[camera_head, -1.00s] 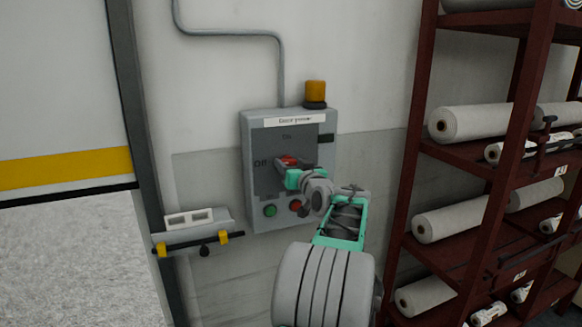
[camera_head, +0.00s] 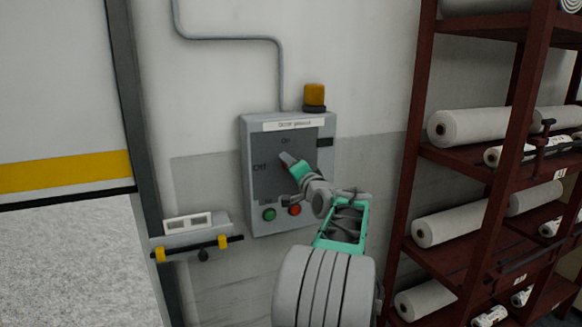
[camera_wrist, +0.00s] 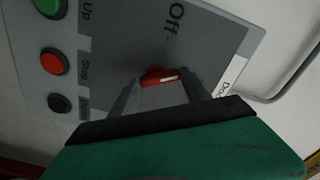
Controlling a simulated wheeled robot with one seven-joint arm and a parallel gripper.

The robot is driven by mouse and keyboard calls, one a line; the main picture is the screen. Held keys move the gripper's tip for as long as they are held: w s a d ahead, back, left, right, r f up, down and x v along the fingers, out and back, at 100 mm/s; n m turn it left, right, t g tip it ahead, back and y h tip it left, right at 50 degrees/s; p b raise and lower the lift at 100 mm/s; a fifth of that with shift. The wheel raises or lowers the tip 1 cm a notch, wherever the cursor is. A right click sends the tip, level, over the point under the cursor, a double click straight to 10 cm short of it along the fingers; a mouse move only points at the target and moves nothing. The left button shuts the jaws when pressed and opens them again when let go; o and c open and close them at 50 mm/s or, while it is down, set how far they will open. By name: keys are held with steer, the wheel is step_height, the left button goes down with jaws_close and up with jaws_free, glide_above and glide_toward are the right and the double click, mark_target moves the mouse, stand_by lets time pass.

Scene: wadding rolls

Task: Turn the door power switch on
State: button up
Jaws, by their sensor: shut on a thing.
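The door power box (camera_head: 318,185) is a grey panel on the wall, marked "Off" at the left and "On" at the top. My gripper (camera_head: 288,160) is at the rotary switch, pointing up and left in the head view. In the wrist view its two fingers (camera_wrist: 160,88) sit on either side of the red switch knob (camera_wrist: 152,77), shut on it. The knob's white mark points right in that view, towards the box's top label and away from "Off". The fingers and wrist mostly hide the knob in the head view.
Green (camera_head: 269,213) and red (camera_head: 295,210) buttons sit below the switch, close to my wrist. An orange lamp (camera_head: 314,94) tops the box. A dark red rack (camera_head: 470,165) with white rolls stands right. A small bracket (camera_head: 197,243) juts out at left.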

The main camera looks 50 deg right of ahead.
steer(key=m+p, duration=0.1)
steer(key=m, duration=0.2)
steer(key=m+p, duration=0.1)
steer(key=m, duration=0.2)
steer(key=shift+s+d, duration=0.1)
steer(key=shift+d, duration=0.1)
stand_by(0.4)
steer(key=o, duration=1.4)
steer(key=b+v, duration=0.2)
steer(key=v, duration=0.6)
